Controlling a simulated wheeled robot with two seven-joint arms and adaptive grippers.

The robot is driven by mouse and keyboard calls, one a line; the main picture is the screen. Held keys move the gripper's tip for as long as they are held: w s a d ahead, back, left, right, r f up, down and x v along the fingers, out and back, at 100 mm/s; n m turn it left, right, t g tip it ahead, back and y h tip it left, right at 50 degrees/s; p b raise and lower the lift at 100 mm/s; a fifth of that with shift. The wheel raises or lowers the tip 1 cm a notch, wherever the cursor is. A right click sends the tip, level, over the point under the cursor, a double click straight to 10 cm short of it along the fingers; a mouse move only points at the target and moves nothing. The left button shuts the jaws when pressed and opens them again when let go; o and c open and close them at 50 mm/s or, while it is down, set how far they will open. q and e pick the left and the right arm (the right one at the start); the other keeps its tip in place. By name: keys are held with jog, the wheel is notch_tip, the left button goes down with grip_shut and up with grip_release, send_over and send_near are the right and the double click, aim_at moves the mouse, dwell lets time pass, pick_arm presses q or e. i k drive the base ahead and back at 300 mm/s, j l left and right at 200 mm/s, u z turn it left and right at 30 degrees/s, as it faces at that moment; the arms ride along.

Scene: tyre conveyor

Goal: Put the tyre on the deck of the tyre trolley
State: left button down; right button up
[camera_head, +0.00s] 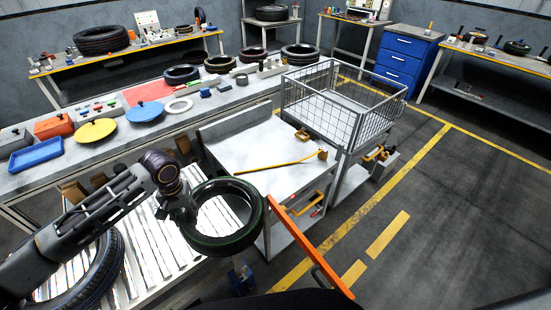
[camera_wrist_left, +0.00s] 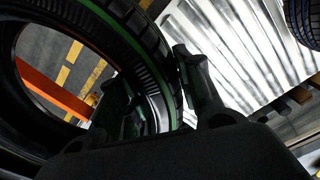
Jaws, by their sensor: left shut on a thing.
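A black tyre with a green stripe (camera_head: 232,243) is held up flat over the right side of the roller conveyor, near the trolley. My left gripper (camera_head: 187,211) is shut on its left side. In the left wrist view the fingers (camera_wrist_left: 160,90) straddle the wall of the tyre (camera_wrist_left: 125,38). The pale flat deck (camera_head: 235,152) of what looks like the tyre trolley lies beyond the tyre, with a raised plate along its back left. A yellow rod-like tool lies on that deck. My right gripper is not in view.
Another tyre (camera_head: 108,262) lies on the roller conveyor (camera_head: 160,260). An orange bar (camera_head: 308,246) slants right of the held tyre. A wire cage (camera_head: 322,105) stands beyond the deck. A long bench (camera_head: 225,103) with tyres, pans and trays runs behind. Floor at right is clear.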

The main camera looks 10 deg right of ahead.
aim_at(267, 156)
jog(key=k+l, duration=0.15)
jog(key=l, duration=0.2)
jog(key=k+l, duration=0.1)
jog(key=l, duration=1.4)
jog(key=i+l, duration=0.15)
jog(key=l, duration=0.15)
jog(key=i+l, duration=0.4)
jog(key=i+u, duration=0.1)
jog(key=i, duration=0.45)
